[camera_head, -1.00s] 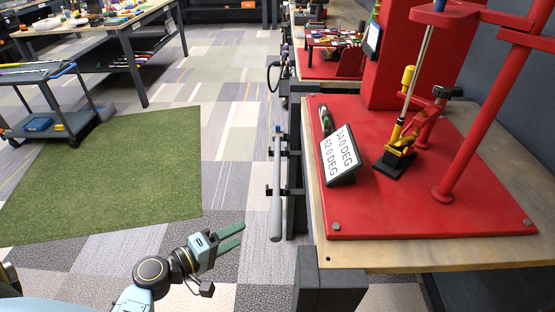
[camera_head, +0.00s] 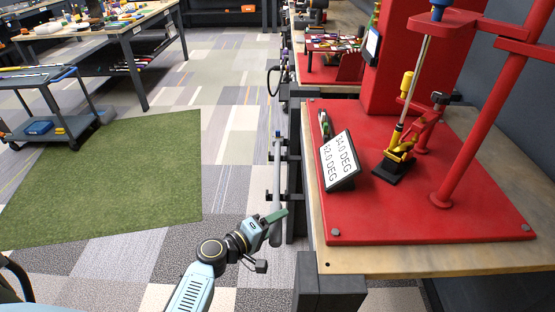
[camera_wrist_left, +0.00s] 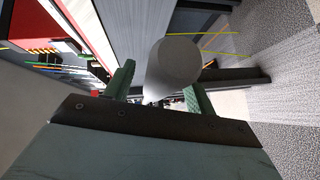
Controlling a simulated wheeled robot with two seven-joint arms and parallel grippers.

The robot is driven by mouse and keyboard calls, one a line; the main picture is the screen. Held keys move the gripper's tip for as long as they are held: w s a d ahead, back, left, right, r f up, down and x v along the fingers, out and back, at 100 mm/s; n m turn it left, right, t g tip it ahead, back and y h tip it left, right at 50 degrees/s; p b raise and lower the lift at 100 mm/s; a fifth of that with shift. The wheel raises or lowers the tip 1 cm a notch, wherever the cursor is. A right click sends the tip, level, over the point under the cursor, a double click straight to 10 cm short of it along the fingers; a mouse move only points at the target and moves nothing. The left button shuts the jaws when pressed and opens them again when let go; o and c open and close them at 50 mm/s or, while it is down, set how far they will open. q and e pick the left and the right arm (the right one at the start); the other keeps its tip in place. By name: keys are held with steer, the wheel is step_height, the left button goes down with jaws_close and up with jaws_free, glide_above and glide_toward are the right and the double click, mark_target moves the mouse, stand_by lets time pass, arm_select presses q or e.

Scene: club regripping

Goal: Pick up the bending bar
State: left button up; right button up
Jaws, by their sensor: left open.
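The bending bar (camera_head: 277,170) is a long grey round bar lying on black hooks along the left side of the bench. My left gripper (camera_head: 272,216) is at the near end of the bar, with its green fingers overlapping it in the head view. In the left wrist view the bar's pale round end (camera_wrist_left: 176,62) sits between the two green fingers of the open gripper (camera_wrist_left: 160,92). I cannot tell whether either finger touches it. My right gripper is not in view.
The wooden bench (camera_head: 350,262) carries a red base plate (camera_head: 430,222) with a bending fixture and an angle display (camera_head: 340,160). A dark bench leg (camera_head: 325,285) stands close right of the gripper. Carpet and a green mat (camera_head: 110,175) lie open to the left.

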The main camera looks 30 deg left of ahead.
arm_select(q)
jaws_close()
steer(key=shift+r, duration=0.1)
stand_by(0.3)
